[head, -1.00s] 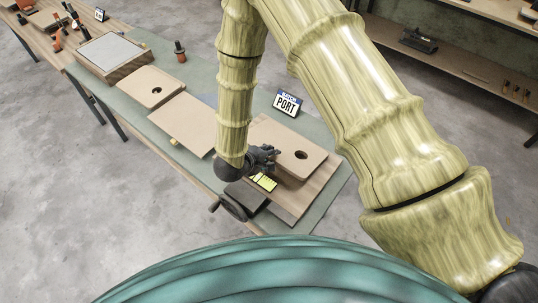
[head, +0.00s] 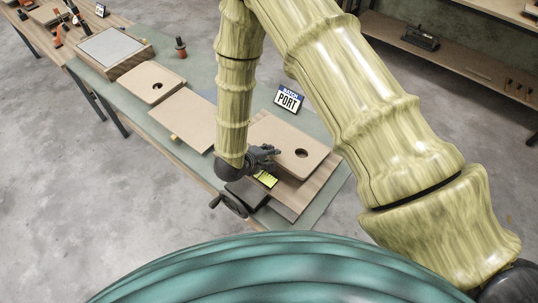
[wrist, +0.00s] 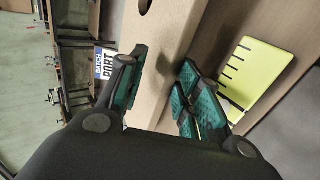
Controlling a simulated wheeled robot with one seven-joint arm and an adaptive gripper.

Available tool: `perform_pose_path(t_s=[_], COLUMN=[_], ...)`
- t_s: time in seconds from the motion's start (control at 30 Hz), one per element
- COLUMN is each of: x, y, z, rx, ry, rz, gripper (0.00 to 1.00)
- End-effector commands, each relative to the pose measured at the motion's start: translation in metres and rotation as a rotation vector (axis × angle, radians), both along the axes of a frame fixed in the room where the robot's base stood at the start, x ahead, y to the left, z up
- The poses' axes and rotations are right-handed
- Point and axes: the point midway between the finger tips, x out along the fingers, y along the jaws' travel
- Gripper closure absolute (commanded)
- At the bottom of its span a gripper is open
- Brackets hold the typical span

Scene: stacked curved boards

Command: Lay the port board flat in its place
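The port board, a tan board (head: 285,135) with a round dark hole, is above a brown wooden base (head: 291,205) by the BATCH PORT sign (head: 289,100). My gripper (head: 268,155) is at its near left edge. In the wrist view, the teal-padded fingers (wrist: 163,80) lie on either side of the board's edge (wrist: 168,65), with no clear gap. The board appears raised off the base on the near side; how it rests at the far side is hidden. My arm covers part of its left end.
A yellow marked card (head: 267,179) lies beside my gripper, and also shows in the wrist view (wrist: 265,70). A dark vise (head: 235,204) is at the front edge. Farther left are a plain board (head: 183,120), another holed board (head: 150,84) and a grey-topped box (head: 112,48).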

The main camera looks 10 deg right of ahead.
Motion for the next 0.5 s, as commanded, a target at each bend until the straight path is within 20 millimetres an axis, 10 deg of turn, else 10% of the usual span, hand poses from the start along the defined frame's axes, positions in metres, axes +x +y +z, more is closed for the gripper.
perform_pose_path(t_s=[0.5], x=[-0.001], y=[0.002], z=[-0.015], rx=[-0.001], ry=[-0.001], rz=[0.000], gripper=[0.67])
